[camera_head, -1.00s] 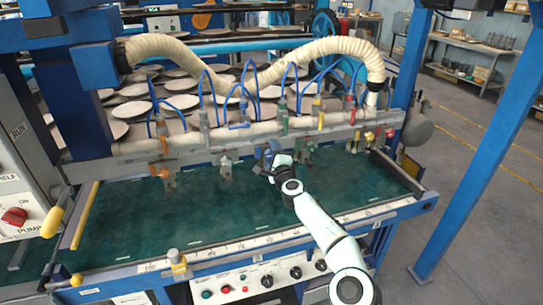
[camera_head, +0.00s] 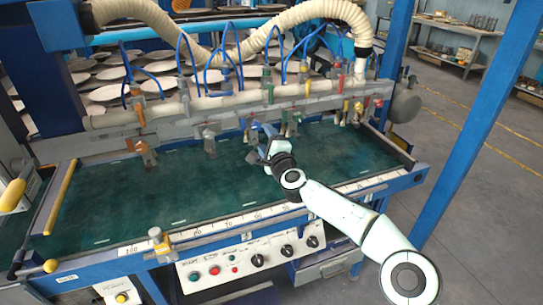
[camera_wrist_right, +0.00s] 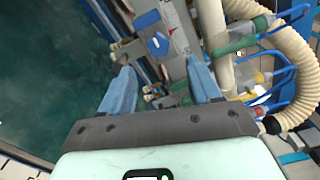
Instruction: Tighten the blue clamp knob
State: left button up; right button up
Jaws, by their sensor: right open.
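The blue clamp knob (camera_wrist_right: 157,43) shows in the right wrist view, on a grey metal clamp beyond the fingertips. It lies roughly between the lines of the two fingers and apart from them. My right gripper (camera_wrist_right: 161,66) is open, its two blue fingers spread with nothing between them. In the head view my right gripper (camera_head: 259,139) is over the green bed, close to the row of clamps under the grey rail. There it hides part of that clamp row, and I cannot make out the blue knob clearly. My left gripper is not in view.
The grey rail (camera_head: 105,139) carries several hanging clamps and coloured valves. A cream hose (camera_head: 290,20) and thin blue tubes arch above it. The green bed (camera_head: 110,205) is clear left of my arm. A control panel (camera_head: 215,268) with knobs is at the front.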

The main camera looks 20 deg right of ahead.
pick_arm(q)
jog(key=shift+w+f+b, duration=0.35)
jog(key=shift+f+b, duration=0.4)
pick_arm(e)
jog(key=shift+s, duration=2.15)
